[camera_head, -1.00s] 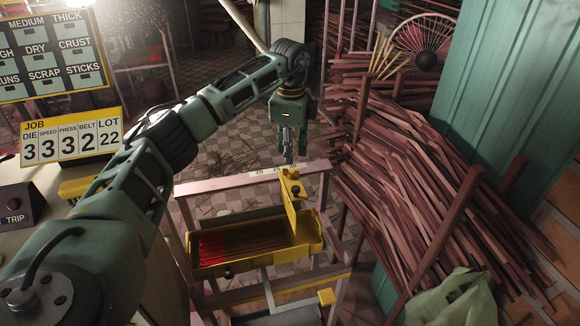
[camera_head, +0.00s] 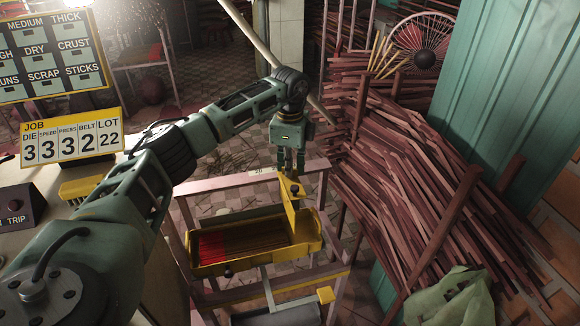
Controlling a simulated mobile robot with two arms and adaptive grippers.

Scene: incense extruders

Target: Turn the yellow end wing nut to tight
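The yellow end plate (camera_head: 293,214) stands upright across the right part of a yellow tray (camera_head: 213,268), and its top reaches the pink rail with the number scale. A small dark knob shows near the top of the plate. I cannot make out the wing nut's wings; my fingers cover that spot. My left gripper (camera_head: 288,170) points down right over the plate's top, with its fingers apart and a gap between them. I cannot tell whether the tips touch the nut. My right gripper is not in view.
The tray holds thin dark and reddish sticks on a pink frame (camera_head: 235,182). A large heap of brown sticks (camera_head: 410,190) lies close on the right, before a teal panel (camera_head: 510,90). A job board (camera_head: 72,138) and trip box (camera_head: 18,205) stand left.

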